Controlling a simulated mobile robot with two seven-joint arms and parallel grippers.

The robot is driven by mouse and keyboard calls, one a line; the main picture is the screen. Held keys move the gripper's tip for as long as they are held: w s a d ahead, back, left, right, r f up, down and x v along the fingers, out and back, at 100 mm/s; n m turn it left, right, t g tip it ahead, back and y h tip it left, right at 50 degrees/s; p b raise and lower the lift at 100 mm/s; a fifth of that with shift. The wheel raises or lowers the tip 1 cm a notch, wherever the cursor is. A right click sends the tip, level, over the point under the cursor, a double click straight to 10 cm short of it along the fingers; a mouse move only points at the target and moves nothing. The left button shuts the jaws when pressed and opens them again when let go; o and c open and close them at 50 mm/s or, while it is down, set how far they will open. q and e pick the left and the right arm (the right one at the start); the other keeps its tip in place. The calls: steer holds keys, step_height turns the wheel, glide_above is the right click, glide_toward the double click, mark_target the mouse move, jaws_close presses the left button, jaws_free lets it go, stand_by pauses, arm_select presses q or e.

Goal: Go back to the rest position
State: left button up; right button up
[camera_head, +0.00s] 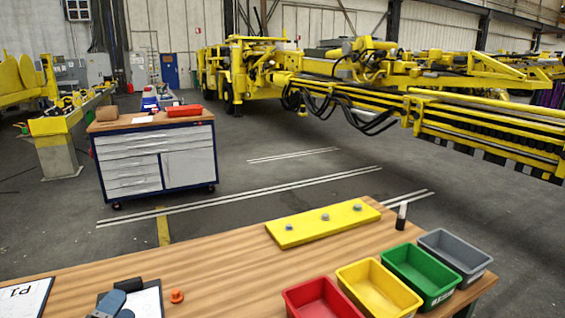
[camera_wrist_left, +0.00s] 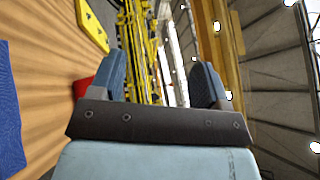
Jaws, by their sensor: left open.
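My left gripper (camera_head: 112,302) shows at the bottom left of the head view, over the near edge of the wooden table (camera_head: 215,268) and in front of a clipboard (camera_head: 146,302). In the left wrist view the two blue fingers of the left gripper (camera_wrist_left: 161,76) stand wide apart with nothing between them. My right gripper is in neither view.
The table holds a yellow plate (camera_head: 322,222) with grey studs, an orange knob (camera_head: 177,295), and red (camera_head: 322,300), yellow (camera_head: 380,288), green (camera_head: 420,275) and grey (camera_head: 455,254) bins. Beyond are a tool cabinet (camera_head: 160,160) and a yellow boom machine (camera_head: 480,120).

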arm_select(q)
steer(key=s+f+n+g+y, duration=0.75)
steer(key=s+f+n, duration=0.35)
steer(key=n, duration=0.5)
steer(key=s+d+f+n+g+h, duration=0.2)
steer(key=s+d+g, duration=0.15)
steer(key=s, duration=0.45)
steer(key=s+d+f+n+g+h, duration=0.2)
steer(key=s+d+g, duration=0.1)
steer(key=s+g, duration=0.3)
steer(key=w+d+f+t+h, duration=0.1)
steer(key=d+f+t, duration=0.1)
steer(key=f, duration=0.2)
steer(key=w+d+f+t+h+p, duration=0.1)
steer(key=w+d+f+t, duration=0.1)
steer(key=f+t, duration=0.1)
steer(key=w+d+f+m+t+h, duration=0.1)
steer(key=w+d+f+t, duration=0.1)
steer(key=f, duration=0.3)
steer(key=shift+f+t, duration=0.25)
steer(key=shift+t, duration=0.25)
